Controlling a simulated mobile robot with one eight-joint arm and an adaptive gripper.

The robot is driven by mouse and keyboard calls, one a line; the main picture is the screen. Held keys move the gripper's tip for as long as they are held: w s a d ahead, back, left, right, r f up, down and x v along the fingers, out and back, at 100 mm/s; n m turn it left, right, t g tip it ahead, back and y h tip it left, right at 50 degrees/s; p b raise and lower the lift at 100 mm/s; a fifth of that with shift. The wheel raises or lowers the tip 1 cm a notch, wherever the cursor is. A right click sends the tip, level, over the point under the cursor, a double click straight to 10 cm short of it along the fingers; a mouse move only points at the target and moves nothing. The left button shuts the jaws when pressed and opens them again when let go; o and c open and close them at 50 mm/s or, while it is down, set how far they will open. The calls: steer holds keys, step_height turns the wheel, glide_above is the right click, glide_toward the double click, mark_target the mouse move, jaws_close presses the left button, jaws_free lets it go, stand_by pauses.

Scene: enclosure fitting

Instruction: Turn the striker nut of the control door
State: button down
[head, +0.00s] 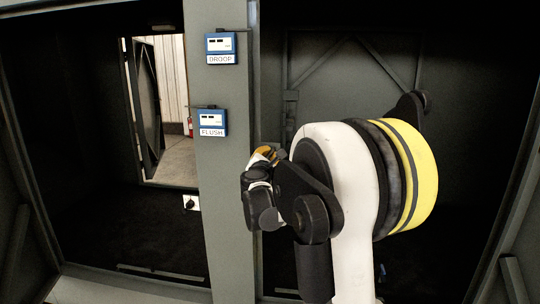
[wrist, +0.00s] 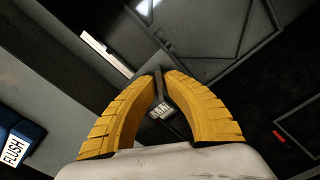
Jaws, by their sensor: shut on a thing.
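My gripper (wrist: 160,76) is seen in the wrist view with its two yellow fingers meeting at their tips. They are shut on a small dark part, which I take for the striker nut (wrist: 158,84); the fingertips hide much of it. A small light label (wrist: 161,111) with unreadable text shows between the fingers. In the head view my gripper (head: 264,154) is beside the right edge of the grey post, and my arm hides what it holds. A dark panel with diagonal braces (head: 340,75) stands behind my arm; I cannot tell if it is the control door.
The grey post (head: 222,175) carries two blue gauges, marked DROOP (head: 221,47) and FLUSH (head: 212,122). The FLUSH gauge also shows in the wrist view (wrist: 18,140). An opening (head: 172,110) at left shows a lit room. A white fixture (head: 190,202) sits left of the post.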

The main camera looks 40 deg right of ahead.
stand_by(0.6)
steer(key=c, duration=1.5)
jaws_free()
steer(key=shift+a, duration=0.1)
steer(key=v, duration=1.1)
steer(key=shift+s+a, duration=0.25)
steer(key=shift+a, duration=0.1)
